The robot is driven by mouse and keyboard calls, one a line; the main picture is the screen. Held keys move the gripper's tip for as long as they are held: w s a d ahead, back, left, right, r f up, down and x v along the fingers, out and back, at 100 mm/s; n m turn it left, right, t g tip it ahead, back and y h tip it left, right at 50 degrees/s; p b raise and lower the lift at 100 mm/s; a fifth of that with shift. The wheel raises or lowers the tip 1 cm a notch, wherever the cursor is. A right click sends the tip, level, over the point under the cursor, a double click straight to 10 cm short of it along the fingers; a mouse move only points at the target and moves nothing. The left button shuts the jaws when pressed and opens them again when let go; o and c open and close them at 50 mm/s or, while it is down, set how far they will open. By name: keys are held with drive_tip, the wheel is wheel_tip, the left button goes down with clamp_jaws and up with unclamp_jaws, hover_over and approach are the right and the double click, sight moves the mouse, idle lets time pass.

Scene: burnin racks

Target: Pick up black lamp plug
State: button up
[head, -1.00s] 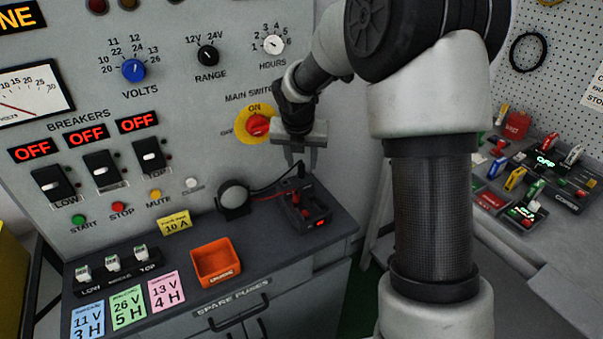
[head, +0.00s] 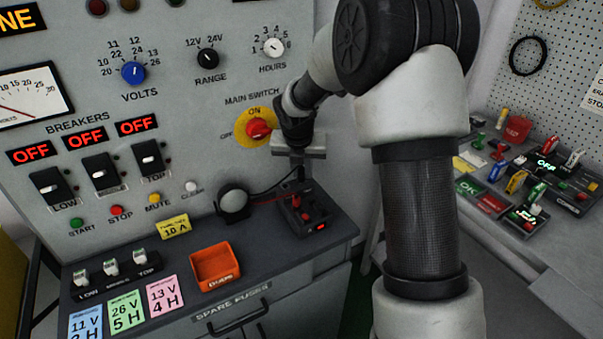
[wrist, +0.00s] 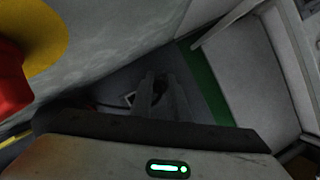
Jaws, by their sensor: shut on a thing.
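The black lamp plug (head: 301,175) is small and dark, at the end of a thin black cable above the terminal block (head: 318,216) in the head view. My gripper (head: 299,167) points down over the block with its fingers shut on the plug, which they partly hide. In the wrist view my gripper's fingers (wrist: 163,103) are close together around a dark shape, too dim to make out well. The round lamp (head: 233,201) stands on the counter to the left, with the cable running from it towards the plug. I cannot tell whether the plug touches the block.
The red main switch (head: 258,129) is on the panel just left of my gripper. An orange bin (head: 215,268) and coloured cards lie on the counter. A red lead runs between lamp and block. A second bench (head: 545,240) with several devices stands at the right.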

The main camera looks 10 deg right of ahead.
wheel_tip(320, 180, up, 18)
drive_tip(key=p, duration=0.3)
drive_tip(key=p, duration=0.2)
approach(302, 168)
wheel_tip(302, 168, down, 6)
drive_tip(key=s+d, duration=0.3)
wheel_tip(302, 168, down, 4)
drive_tip(key=b, duration=0.3)
drive_tip(key=shift+w+r, duration=0.2)
drive_tip(key=shift+f+p, duration=0.35)
drive_tip(key=shift+p, duration=0.1)
idle(2.2)
drive_tip(key=shift+f, duration=0.35)
idle(0.7)
drive_tip(key=shift+r, duration=0.2)
